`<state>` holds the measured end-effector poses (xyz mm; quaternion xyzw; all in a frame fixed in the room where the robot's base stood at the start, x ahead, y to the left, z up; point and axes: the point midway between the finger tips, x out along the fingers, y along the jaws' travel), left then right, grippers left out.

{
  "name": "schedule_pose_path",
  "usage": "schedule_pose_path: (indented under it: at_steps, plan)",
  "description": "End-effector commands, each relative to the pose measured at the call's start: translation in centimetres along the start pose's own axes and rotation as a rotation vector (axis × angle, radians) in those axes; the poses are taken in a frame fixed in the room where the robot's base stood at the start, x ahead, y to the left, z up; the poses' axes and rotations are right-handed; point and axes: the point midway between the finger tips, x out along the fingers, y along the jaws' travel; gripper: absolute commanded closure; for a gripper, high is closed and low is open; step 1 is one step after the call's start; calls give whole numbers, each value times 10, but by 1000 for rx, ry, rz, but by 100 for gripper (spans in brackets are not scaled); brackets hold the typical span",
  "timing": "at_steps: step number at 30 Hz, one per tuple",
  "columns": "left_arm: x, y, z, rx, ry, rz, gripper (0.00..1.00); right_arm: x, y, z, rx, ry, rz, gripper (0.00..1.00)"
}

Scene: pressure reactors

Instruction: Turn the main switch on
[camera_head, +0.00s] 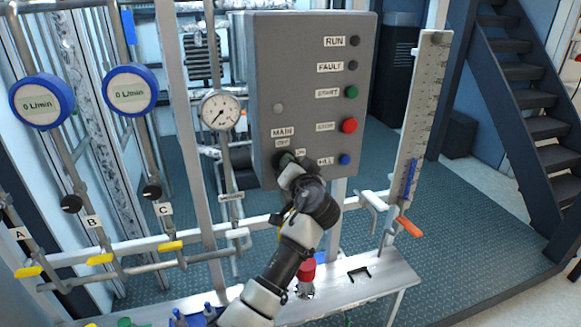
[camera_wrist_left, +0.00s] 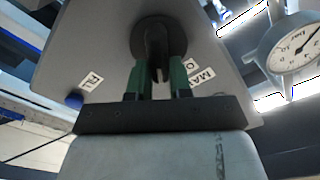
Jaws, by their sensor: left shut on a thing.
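The main switch is a dark round rotary knob with a raised handle, low on the left of the grey control box (camera_head: 262,75). In the head view my left gripper (camera_head: 288,164) covers most of it, under the MAIN and OFF labels (camera_head: 283,132). In the left wrist view the main switch (camera_wrist_left: 175,32) shows clearly, with its handle between the two green fingertips of my left gripper (camera_wrist_left: 158,78). The gripper is shut on that handle. The ON label is partly hidden by the gripper, and the exact switch angle is hard to read. My right gripper is not in view.
On the same box are a red button (camera_head: 349,125), a green button (camera_head: 351,91) and a blue button (camera_head: 344,159). A pressure gauge (camera_head: 220,110) stands close left of the box. A ruled panel (camera_head: 417,110) stands to its right. Pipes with yellow valve handles run below left.

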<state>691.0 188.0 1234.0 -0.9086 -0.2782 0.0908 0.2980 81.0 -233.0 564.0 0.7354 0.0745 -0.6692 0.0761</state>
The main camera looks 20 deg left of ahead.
Motion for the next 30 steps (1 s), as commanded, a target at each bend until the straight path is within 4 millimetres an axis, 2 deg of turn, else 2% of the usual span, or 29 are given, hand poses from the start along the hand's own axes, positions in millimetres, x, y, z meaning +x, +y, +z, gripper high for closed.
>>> schedule_pose_path:
  at_steps: [18,30]
  plan:
    - [1,6,1,584,-1,-2,100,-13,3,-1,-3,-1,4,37]
    - [1,9,3,859,-1,-4,100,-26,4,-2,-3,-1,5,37]
